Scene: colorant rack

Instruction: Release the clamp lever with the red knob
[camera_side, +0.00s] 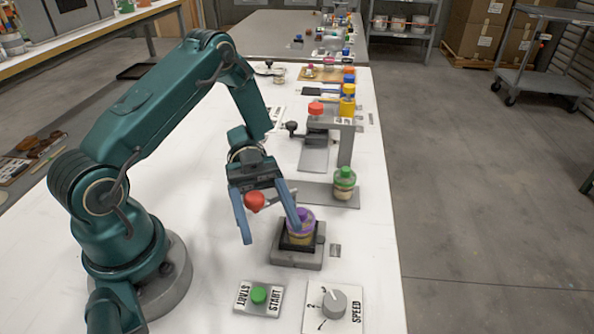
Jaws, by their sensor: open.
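The red knob (254,201) of the clamp lever shows between the two fingers of my gripper (274,234). My gripper is open and points down, one finger on each side of the knob; whether either finger touches it I cannot tell. The lever arm (283,194) is mostly hidden behind the fingers. Just right of the knob, a jar with a purple lid (301,221) sits in a dark holder on a grey clamp base (297,259). The right finger overlaps the jar in the picture.
A jar with a green lid (344,183) stands on a grey plate behind. A grey stand with a red cap (316,109) is further back. In front lie a green start button (259,296) and a speed dial (334,304). White table left of the gripper is clear.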

